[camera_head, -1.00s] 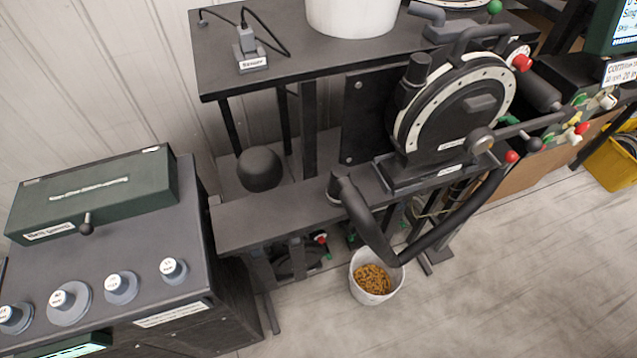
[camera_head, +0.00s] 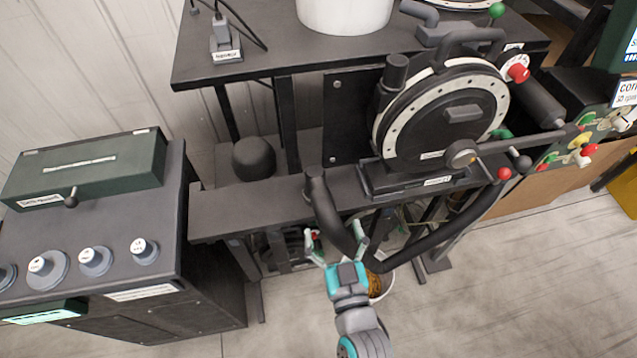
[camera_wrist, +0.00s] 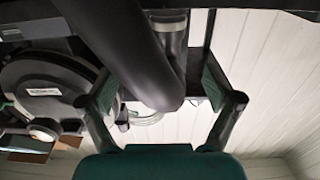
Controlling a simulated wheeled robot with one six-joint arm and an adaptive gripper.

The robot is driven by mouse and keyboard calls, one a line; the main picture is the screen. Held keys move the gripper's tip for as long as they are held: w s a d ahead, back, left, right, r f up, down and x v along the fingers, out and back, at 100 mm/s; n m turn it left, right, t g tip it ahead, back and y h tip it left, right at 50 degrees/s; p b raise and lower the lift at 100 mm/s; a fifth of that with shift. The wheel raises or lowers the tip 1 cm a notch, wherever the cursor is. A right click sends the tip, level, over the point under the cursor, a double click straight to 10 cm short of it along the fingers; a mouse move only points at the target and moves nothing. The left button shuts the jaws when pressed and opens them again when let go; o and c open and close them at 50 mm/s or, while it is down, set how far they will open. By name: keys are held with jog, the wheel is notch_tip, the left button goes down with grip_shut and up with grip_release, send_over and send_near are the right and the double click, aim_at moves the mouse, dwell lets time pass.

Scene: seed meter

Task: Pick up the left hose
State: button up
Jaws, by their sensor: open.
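A thick black hose (camera_head: 326,205) rises to a blunt upper end at the bench's front edge. It bends down and curves right in a U below the seed meter (camera_head: 440,115). My gripper (camera_head: 335,233), grey with teal parts, is open at the hose's lower left stretch, one finger on either side in the picture. In the wrist view the hose (camera_wrist: 125,45) comes down from the top left between the spread fingers of my gripper (camera_wrist: 155,88). The gripper is not closed on it. I cannot tell whether a finger touches it.
A white bucket (camera_head: 377,288) with orange-brown contents stands on the floor behind my gripper, partly hidden. A dark cabinet with knobs (camera_head: 90,235) stands left.

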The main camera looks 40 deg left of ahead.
aim_at(315, 187)
jog(key=x, duration=0.5)
jog(key=shift+s+a+r, duration=0.2)
jog(key=shift+s+a, duration=0.05)
jog(key=shift+a, duration=0.05)
jog(key=shift+f+x, duration=0.2)
jog(key=shift+x, duration=2.95)
jog(key=shift+s+a, duration=0.15)
jog(key=c, duration=1.5)
